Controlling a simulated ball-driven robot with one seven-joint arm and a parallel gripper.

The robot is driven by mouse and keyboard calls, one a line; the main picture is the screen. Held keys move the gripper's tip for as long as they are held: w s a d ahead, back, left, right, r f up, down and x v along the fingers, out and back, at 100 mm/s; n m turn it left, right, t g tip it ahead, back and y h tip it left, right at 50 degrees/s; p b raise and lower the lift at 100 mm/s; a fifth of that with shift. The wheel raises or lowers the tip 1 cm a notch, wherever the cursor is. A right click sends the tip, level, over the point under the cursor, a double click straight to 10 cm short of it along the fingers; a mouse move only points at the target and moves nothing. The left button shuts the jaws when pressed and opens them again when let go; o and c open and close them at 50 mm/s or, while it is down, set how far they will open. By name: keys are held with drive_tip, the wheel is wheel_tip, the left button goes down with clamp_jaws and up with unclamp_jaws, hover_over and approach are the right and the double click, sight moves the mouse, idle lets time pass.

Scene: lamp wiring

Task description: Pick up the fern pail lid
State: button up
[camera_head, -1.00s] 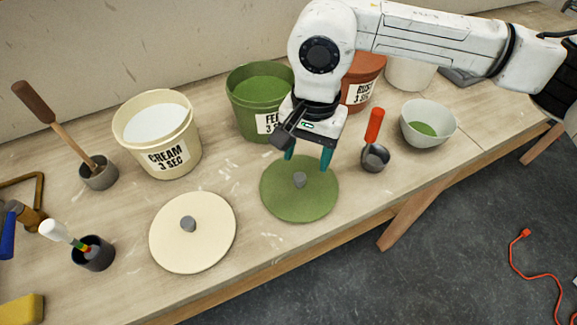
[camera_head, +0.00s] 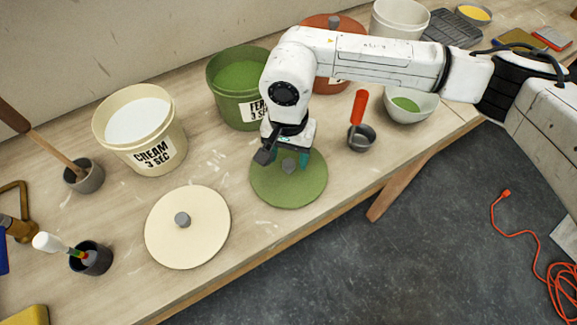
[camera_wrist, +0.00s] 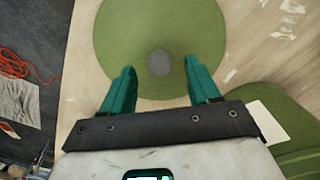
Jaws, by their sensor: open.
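The fern pail lid (camera_head: 290,190) is a round green disc with a grey knob (camera_head: 289,165), lying flat on the bench in front of the green fern pail (camera_head: 238,88). The pail stands open with green contents. My gripper (camera_head: 290,160) is low over the lid, with its teal fingers close to the knob. In the wrist view the lid (camera_wrist: 150,30) fills the upper middle. Its knob (camera_wrist: 159,62) sits between my open fingers (camera_wrist: 160,82), slightly beyond their tips, with gaps on both sides. I cannot tell whether the fingertips touch the lid.
A cream lid (camera_head: 190,235) lies to the left, before the cream pail (camera_head: 140,130). A red-handled scoop (camera_head: 361,130) and a white bowl (camera_head: 410,105) stand to the right. The rust pail (camera_head: 335,60) is behind my arm. The bench's front edge is close to both lids.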

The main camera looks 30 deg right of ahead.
drive_tip(key=shift+f, duration=1.05)
clamp_jaws()
